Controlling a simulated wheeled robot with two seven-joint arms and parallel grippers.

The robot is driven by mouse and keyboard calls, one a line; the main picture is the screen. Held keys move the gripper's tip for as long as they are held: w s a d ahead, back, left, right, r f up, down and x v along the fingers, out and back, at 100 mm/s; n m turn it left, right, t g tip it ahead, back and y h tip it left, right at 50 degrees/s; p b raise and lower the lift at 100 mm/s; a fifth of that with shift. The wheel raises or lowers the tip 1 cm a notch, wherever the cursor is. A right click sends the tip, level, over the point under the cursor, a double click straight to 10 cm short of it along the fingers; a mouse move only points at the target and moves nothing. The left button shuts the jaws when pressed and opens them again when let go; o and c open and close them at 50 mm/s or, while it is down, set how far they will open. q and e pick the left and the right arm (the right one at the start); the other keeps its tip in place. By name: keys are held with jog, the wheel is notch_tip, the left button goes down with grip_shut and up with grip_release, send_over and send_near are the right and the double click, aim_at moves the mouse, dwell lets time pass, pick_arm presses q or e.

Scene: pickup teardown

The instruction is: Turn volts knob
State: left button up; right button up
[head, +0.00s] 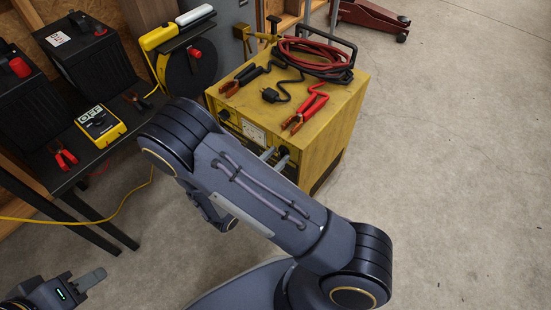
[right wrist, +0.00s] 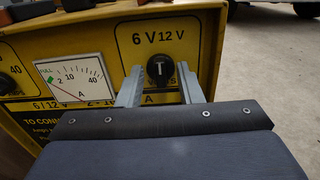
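The volts knob (right wrist: 160,69) is a round black knob with a white mark, under the "6 V" and "12 V" labels on the yellow charger (head: 322,130). In the right wrist view my right gripper (right wrist: 160,88) is open, one finger on each side of the knob. A gap shows beside the knob on both sides; I cannot tell whether the fingertips touch the panel. In the head view the right gripper (head: 275,157) is at the charger's front, partly behind my arm. My left gripper (head: 84,284) is at the bottom left, away from the charger; its opening is unclear.
An ammeter (right wrist: 73,80) and another black knob (right wrist: 8,84) are left of the volts knob. Red and black cables (head: 315,55) and clamps lie on the charger. A dark bench (head: 95,150) at left holds batteries and a yellow meter (head: 100,124).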

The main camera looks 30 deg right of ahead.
jog(key=shift+c, duration=0.4)
grip_shut()
jog(key=shift+m, duration=0.4)
jog(key=shift+s+m+b, duration=0.1)
jog(key=shift+m+b, duration=0.9)
jog(key=shift+m, duration=1.8)
jog(key=shift+o, duration=0.4)
grip_release()
